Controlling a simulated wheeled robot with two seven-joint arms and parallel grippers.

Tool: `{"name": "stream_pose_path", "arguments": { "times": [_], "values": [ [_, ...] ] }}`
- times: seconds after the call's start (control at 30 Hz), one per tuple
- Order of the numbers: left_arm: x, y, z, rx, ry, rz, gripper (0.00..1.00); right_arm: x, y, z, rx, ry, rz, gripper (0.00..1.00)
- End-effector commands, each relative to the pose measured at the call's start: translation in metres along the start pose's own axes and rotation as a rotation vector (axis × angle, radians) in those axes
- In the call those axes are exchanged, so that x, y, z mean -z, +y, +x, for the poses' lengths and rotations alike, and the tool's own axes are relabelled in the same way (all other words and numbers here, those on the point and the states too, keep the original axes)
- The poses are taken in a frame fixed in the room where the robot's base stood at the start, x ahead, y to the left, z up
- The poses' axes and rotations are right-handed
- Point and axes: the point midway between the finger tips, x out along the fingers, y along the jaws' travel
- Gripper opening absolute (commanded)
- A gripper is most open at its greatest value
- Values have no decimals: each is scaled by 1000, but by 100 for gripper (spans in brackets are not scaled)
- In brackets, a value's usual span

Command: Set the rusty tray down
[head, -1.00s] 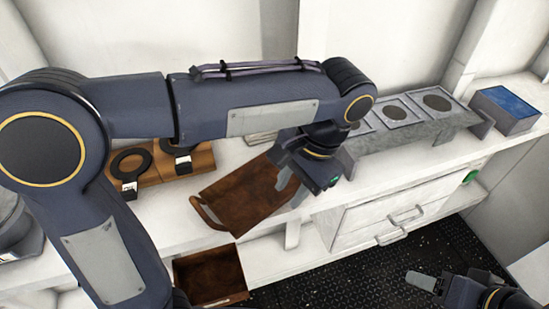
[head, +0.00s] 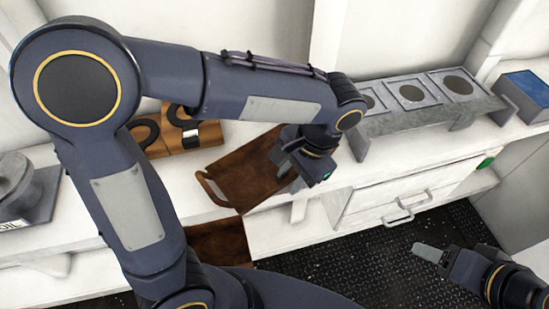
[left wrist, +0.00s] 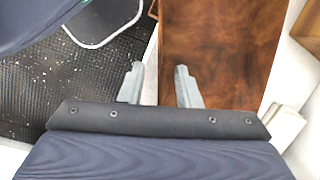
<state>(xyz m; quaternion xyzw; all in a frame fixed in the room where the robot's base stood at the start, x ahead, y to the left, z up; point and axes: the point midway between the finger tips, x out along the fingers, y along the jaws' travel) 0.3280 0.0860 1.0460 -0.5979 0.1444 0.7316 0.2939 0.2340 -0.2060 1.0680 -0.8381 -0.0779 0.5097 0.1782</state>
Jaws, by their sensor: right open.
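The rusty tray (head: 238,165) is a brown, shallow rectangle with a bar handle at its left end. It slants at the counter's front edge and partly overhangs it. My left gripper (head: 291,178) is at its right end. In the left wrist view the fingers of my left gripper (left wrist: 160,85) stand on either side of the edge of the rusty tray (left wrist: 225,50). The exact contact is hidden, and I cannot tell whether the tray touches the counter. My right gripper (head: 432,254) is open and empty over the dark floor at lower right.
The white counter (head: 225,133) also bears a wooden board with black rings (head: 160,142), a grey rack with round holes (head: 430,110) and a blue-topped box (head: 527,92). A brown open container (head: 222,240) is below the tray. A drawer handle (head: 405,215) juts out at right.

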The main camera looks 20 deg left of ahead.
Motion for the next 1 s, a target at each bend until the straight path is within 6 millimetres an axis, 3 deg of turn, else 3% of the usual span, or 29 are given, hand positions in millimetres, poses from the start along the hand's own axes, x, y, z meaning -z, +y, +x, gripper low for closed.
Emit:
{"name": "stream_pose_path", "arguments": {
  "times": [0.07, 0.3, 0.8, 1.0],
  "values": [
    [0, 0, 0, 0, 0, 0, 30, 0, 0, 0, 0, 0, 0, 61],
    [0, 0, 0, 0, 0, 0, 0, 0, 0, 0, 0, 0, 0, 61],
    [0, 0, -1, -1, 2, 2, 0, 0, 0, 0, 0, 0, 0, 61],
    [-2, -1, -13, -1, 4, 2, 0, 0, 0, 0, 0, 0, 0, 61]
  ]
}}
